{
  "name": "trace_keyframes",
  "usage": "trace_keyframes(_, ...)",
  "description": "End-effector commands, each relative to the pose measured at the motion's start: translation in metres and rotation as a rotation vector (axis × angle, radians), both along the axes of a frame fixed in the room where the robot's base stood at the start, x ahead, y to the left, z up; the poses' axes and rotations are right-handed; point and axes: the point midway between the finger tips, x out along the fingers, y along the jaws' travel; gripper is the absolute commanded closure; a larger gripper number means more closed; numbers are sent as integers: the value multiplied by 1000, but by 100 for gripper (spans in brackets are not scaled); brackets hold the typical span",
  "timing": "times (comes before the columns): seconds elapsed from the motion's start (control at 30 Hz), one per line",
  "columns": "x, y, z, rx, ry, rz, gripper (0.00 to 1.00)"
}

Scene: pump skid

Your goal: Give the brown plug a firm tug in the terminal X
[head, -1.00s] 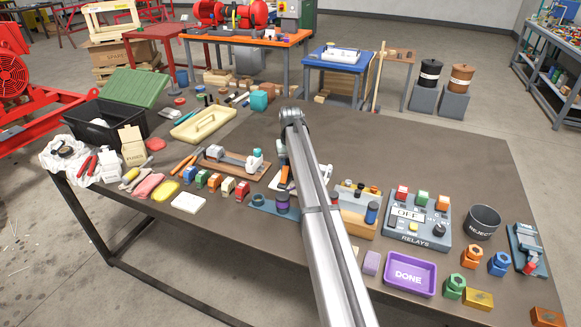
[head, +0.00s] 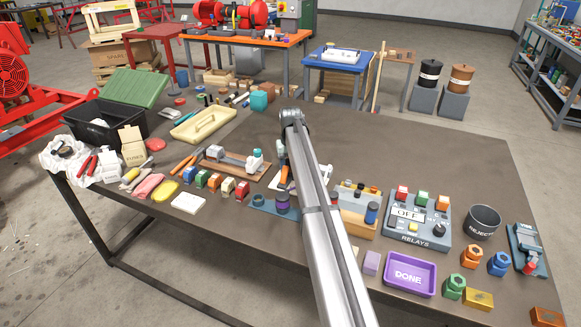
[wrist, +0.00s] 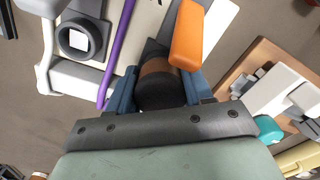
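The brown plug (wrist: 160,68), with a black end (wrist: 160,92), sits in the wrist view between the two blue fingers of my gripper (wrist: 160,84). The fingers lie against its sides with no clear gap, so my gripper looks shut on it. The plug's far end meets a dark block on a white fixture (wrist: 225,22); how deep it sits is hidden. An orange lever (wrist: 187,36) stands close beside the plug. No letter X is readable. In the head view my arm covers the gripper and plug; part of the orange lever (head: 284,176) shows beside the arm.
A wooden board with a white device (wrist: 280,95) is at right. In the head view, the relay box (head: 417,222) and purple tray (head: 410,274) stand right of my arm.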

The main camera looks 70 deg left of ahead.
Motion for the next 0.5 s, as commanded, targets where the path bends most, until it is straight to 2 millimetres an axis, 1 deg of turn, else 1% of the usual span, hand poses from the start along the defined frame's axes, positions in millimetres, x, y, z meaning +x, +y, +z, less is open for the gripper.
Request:
trace_keyframes(0.03,0,0,0,0,0,0,45)
trace_keyframes(0.2,0,0,0,0,0,0,28)
trace_keyframes(0.27,0,0,0,-1,0,0,23)
trace_keyframes(0.5,0,0,0,-1,0,0,23)
